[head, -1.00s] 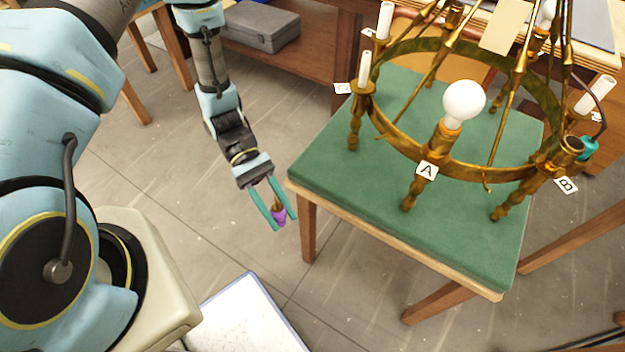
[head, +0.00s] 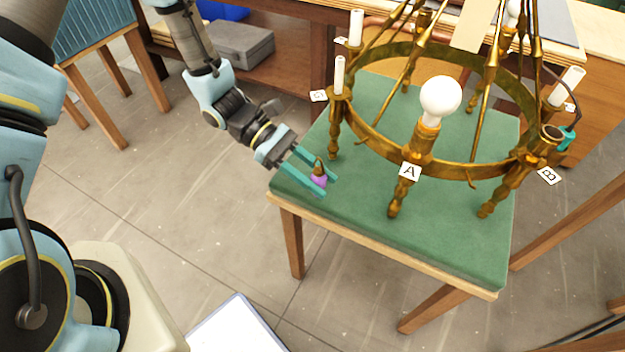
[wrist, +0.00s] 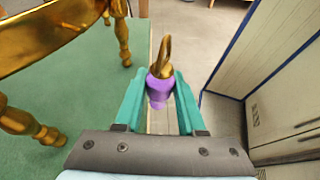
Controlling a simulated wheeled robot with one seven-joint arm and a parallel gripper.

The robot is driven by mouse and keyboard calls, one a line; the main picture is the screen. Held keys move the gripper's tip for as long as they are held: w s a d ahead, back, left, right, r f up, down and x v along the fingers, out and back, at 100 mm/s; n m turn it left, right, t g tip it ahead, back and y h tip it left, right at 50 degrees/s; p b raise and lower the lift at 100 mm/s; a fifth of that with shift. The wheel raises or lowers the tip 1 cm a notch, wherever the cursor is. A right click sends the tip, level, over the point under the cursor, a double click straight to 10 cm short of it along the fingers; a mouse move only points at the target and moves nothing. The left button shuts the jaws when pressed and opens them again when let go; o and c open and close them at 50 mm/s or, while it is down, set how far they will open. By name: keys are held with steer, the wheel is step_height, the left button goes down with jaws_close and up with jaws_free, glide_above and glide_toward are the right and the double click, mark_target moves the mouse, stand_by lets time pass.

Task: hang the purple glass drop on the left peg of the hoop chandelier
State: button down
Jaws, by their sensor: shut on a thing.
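The purple glass drop (head: 319,181) is between the teal fingers of my gripper (head: 325,184), which is shut on it. In the wrist view the purple drop (wrist: 159,90) sits between the fingers of my gripper (wrist: 158,78), with its brass hook loop pointing up and away. The brass hoop chandelier (head: 450,173) stands on a green-topped table, to the right of my gripper. The drop is apart from the hoop, over the table's left front part in the head view. A small peg shows under the hoop's front right; the left peg is hard to make out.
The green table top (head: 440,237) has clear room in front of the chandelier. A white bulb (head: 440,97) and candle sleeves stand up from the hoop. Tags A (head: 410,171), B (head: 549,175) and C (head: 319,96) hang by its arms. A grey case (head: 240,45) lies behind.

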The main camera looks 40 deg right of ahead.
steer(key=s+d+b, duration=0.1)
steer(key=d, duration=0.9)
steer(key=shift+s+f, duration=0.15)
stand_by(1.1)
steer(key=shift+d, duration=0.15)
stand_by(0.5)
steer(key=shift+f, duration=0.1)
stand_by(0.3)
steer(key=shift+d+f+b, duration=0.15)
steer(key=shift+f+b, duration=0.35)
steer(key=shift+f, duration=0.05)
steer(key=shift+c, duration=2.1)
jaws_free()
steer(key=b+v, duration=0.2)
steer(key=v, duration=0.9)
